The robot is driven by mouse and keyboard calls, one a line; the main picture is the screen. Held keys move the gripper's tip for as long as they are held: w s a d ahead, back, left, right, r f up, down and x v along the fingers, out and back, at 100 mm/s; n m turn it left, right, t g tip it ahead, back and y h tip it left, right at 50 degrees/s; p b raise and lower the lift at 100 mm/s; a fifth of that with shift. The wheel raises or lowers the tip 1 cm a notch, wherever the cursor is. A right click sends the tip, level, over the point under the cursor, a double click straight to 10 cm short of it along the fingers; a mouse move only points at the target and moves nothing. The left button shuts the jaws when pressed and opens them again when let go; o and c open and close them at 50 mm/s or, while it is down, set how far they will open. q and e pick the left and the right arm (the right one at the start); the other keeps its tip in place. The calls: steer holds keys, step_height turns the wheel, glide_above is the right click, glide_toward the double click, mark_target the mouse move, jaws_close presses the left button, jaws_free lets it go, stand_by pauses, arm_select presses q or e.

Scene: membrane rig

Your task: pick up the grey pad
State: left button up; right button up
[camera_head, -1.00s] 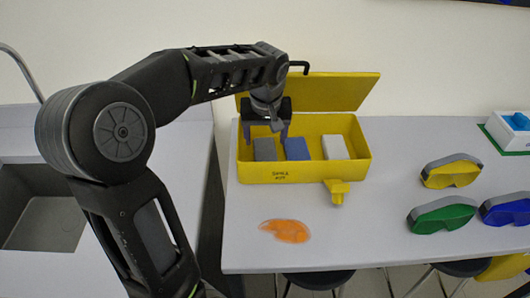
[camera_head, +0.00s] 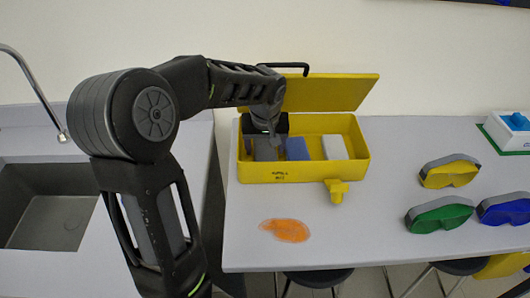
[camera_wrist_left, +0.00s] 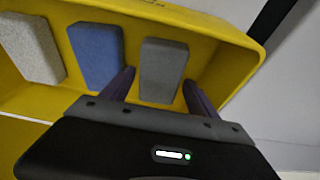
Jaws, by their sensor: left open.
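The grey pad (camera_head: 265,149) stands at the left end inside the open yellow box (camera_head: 300,174). It also shows in the left wrist view (camera_wrist_left: 162,70), upright between the tips of my left gripper (camera_wrist_left: 160,88). That gripper (camera_head: 264,146) is open and reaches down into the box, with one finger on each side of the pad. I cannot tell whether either finger touches it. My right gripper is not in view.
A blue pad (camera_head: 297,148) and a whitish pad (camera_head: 335,147) stand in the same box. Its raised lid (camera_head: 330,92) is behind. An orange spill (camera_head: 286,230) lies in front. Green (camera_head: 438,215), blue (camera_head: 506,208) and yellow goggles (camera_head: 449,172) lie at the right.

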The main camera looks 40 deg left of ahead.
arm_select(q)
steer(key=shift+f+b, duration=0.25)
steer(key=shift+b, duration=0.05)
stand_by(0.7)
steer(key=shift+c, duration=0.6)
steer(key=c, duration=1)
steer(key=shift+r, duration=0.15)
